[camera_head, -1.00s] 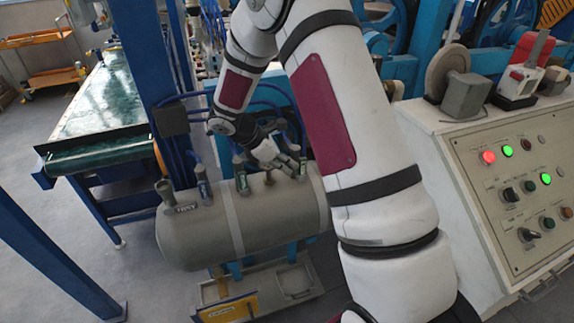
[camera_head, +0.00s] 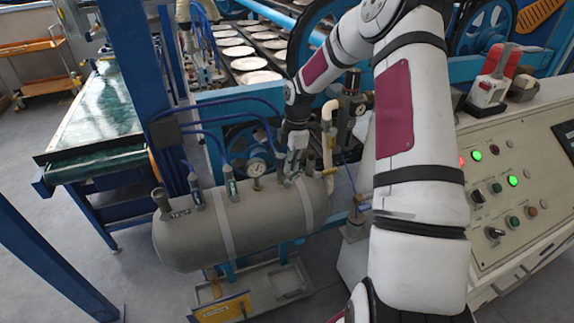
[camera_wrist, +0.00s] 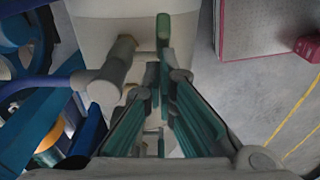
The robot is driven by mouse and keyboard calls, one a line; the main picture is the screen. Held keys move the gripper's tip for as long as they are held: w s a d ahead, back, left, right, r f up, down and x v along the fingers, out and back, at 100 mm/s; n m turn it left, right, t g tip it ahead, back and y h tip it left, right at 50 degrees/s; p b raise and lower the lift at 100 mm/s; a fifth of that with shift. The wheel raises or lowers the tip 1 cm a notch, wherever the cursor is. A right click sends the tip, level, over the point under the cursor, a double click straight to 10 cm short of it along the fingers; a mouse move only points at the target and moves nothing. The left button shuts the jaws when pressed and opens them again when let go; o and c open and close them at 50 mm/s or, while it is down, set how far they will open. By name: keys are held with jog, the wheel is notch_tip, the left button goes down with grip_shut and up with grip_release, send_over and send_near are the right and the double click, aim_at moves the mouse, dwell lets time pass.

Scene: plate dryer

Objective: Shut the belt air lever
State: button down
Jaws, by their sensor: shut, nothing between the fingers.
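A grey horizontal air tank (camera_head: 245,228) carries several valves with dark green levers along its top. One lever (camera_head: 230,187) stands left of the round gauge (camera_head: 257,168), and others stand farther left. My gripper (camera_head: 293,168) is right of the gauge, over the valve at the tank's right part, and hides much of it. In the wrist view my fingers (camera_wrist: 161,108) are shut and empty, and a green lever (camera_wrist: 163,42) stands just beyond their tips. I cannot tell whether they touch it. I cannot read which lever is belt air, nor its position.
A cream pipe (camera_head: 328,145) rises at the tank's right end, close to my gripper. Blue hoses (camera_head: 222,103) run behind the tank. A control panel (camera_head: 515,205) is at the right, and a green-topped conveyor (camera_head: 95,118) at the left. A tray (camera_head: 285,287) lies below.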

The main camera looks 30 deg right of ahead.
jog(key=d+y, duration=0.1)
jog(key=d+f+y, duration=0.1)
jog(key=y, duration=0.1)
jog(key=shift+s+d+t+y, duration=0.2)
jog(key=shift+d+t+y, duration=0.1)
jog(key=shift+t, duration=0.1)
jog(key=y, duration=0.1)
jog(key=d+f+y+b, duration=0.1)
jog(key=y, duration=0.1)
jog(key=shift+s+d+f+t, duration=0.15)
jog(key=shift+d+t, duration=0.1)
jog(key=shift+t, duration=0.15)
jog(key=shift+d+f+b, duration=0.15)
jog(key=shift+b, duration=0.15)
jog(key=shift+s+d+f, duration=0.1)
jog(key=shift+d+f, duration=0.05)
